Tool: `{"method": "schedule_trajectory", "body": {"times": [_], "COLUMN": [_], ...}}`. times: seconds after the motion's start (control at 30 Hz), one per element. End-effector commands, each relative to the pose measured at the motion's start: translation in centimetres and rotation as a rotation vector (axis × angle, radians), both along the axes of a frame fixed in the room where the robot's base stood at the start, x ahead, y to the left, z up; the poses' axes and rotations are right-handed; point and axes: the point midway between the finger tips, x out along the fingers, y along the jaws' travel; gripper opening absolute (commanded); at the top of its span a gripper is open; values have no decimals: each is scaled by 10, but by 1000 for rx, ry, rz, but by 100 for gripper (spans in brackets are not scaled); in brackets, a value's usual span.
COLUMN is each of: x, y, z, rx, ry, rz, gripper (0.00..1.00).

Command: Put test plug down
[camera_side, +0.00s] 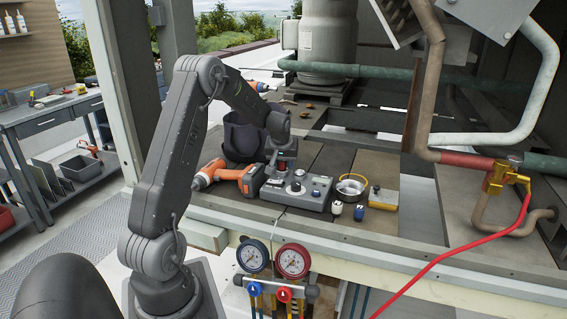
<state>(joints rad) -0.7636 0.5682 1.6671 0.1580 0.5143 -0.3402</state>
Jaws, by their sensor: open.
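My gripper (283,166) points down over the back left part of a grey box (308,201) with several knobs or plugs on top. The fingers are open, but they are small and dark here. A small grey piece on the box lies just below the fingertips. I cannot tell whether it is the test plug, or whether the fingers touch it. Another round-topped piece (299,174) stands on the box just right of my gripper.
An orange drill (212,174) lies left of the box, with a dark bag (240,140) behind. To the right are a round dish (352,181), a white jar (337,208), a blue jar (359,213) and a yellow-ended block (384,199). Two gauges (274,258) hang in front.

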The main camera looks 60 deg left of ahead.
Motion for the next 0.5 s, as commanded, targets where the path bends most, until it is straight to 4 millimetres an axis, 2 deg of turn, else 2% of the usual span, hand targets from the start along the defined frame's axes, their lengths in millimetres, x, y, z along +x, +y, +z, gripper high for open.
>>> {"method": "schedule_trajectory", "body": {"times": [0.03, 0.17, 0.5], "x": [-9, -8, -20], "y": [2, 3, -21], "z": [-9, 2, 72], "rx": [-9, -7, -1], "ry": [24, 23, 12], "rz": [2, 3, 1], "gripper": [56, 56, 56]}}
